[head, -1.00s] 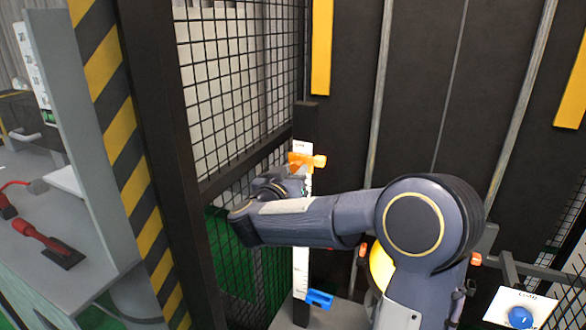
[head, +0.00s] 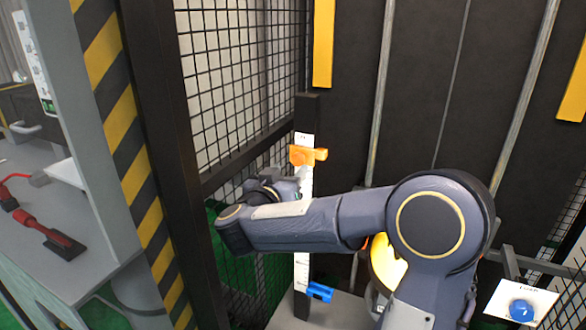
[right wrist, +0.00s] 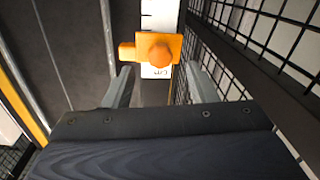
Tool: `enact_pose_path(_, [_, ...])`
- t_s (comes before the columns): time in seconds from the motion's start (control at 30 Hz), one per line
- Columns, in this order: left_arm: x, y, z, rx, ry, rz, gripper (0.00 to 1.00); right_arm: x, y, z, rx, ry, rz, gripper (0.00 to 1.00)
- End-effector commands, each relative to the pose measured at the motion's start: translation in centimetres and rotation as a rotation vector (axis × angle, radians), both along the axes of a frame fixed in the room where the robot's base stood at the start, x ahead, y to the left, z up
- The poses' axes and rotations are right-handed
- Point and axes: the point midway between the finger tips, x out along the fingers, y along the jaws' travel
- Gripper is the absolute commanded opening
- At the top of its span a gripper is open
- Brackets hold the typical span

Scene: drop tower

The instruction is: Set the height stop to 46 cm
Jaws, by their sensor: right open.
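An orange stop with a knob (head: 303,155) sits near the top of a white scale strip (head: 302,270) on a dark upright post. My right gripper (head: 285,187) is beside the strip, just below the stop in the head view; my own arm hides part of the strip and the gripper. In the right wrist view, the orange stop (right wrist: 158,48) appears between the two open fingers (right wrist: 161,85), beyond their tips, with no visible contact. The "cm" mark shows upside down there, and I cannot read the stop's setting. My left gripper is not in view.
A black mesh fence (head: 235,80) stands close to the post's left. A blue button (head: 521,310) on a white plate is at lower right. A bench with a red-handled tool (head: 50,237) is at left.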

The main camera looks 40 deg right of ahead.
Motion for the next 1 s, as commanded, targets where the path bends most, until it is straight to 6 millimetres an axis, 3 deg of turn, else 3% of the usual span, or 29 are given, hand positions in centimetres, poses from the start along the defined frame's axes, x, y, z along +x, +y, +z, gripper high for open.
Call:
enact_pose_path(0.1, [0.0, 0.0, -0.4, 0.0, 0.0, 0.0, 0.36, -0.9, 1.8, -0.1, 0.0, -0.001, 0.004, 0.52])
enact_pose_path(0.3, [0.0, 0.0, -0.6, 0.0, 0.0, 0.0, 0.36, -1.8, 3.0, 0.0, 0.0, 0.0, 0.001, 0.52])
enact_pose_path(1.0, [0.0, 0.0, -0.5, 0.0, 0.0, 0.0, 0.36, -1.8, 3.0, 0.0, 0.001, 0.001, 0.0, 0.52])
